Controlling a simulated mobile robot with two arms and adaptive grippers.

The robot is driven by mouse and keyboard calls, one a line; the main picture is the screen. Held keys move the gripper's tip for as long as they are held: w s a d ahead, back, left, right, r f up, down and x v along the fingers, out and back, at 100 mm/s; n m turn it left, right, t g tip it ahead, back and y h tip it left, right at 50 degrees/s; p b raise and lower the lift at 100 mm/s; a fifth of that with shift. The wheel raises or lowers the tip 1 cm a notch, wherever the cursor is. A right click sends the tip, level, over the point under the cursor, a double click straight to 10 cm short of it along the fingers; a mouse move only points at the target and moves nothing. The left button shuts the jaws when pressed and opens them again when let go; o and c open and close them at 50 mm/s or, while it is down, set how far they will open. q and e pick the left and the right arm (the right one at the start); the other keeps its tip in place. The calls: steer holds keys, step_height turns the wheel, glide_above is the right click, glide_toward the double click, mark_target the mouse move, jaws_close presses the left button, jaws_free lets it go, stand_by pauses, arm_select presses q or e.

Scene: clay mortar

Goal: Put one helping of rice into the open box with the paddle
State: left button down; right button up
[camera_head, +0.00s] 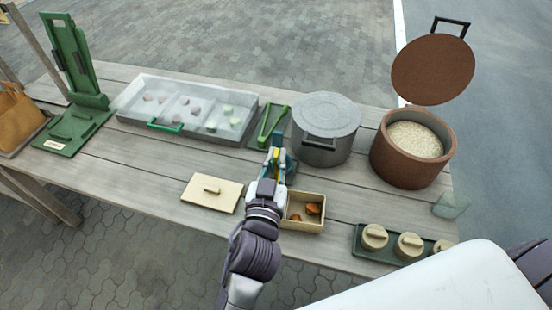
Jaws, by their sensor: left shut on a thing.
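The open box (304,228) is cream, with a few orange-brown pieces inside. It stands near the table's front edge, partly hidden by my left arm. The rice (415,140) fills a brown round pot (403,167) at the right, whose lid (433,69) is raised open. My left gripper (277,158) is above the table, just behind the box. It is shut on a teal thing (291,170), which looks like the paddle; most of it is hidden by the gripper. My right gripper is out of view.
A cream lid (212,191) lies left of the box. A grey lidded pot (325,135), green tongs (265,128) and a clear-covered tray (190,108) stand behind. Several small lidded jars sit on a green tray (378,255) at front right. A pale green piece (451,206) lies at the right edge.

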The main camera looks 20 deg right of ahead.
mark_target(276, 153)
arm_select(q)
steer(key=shift+r+p, duration=1.85)
steer(key=shift+r, duration=0.45)
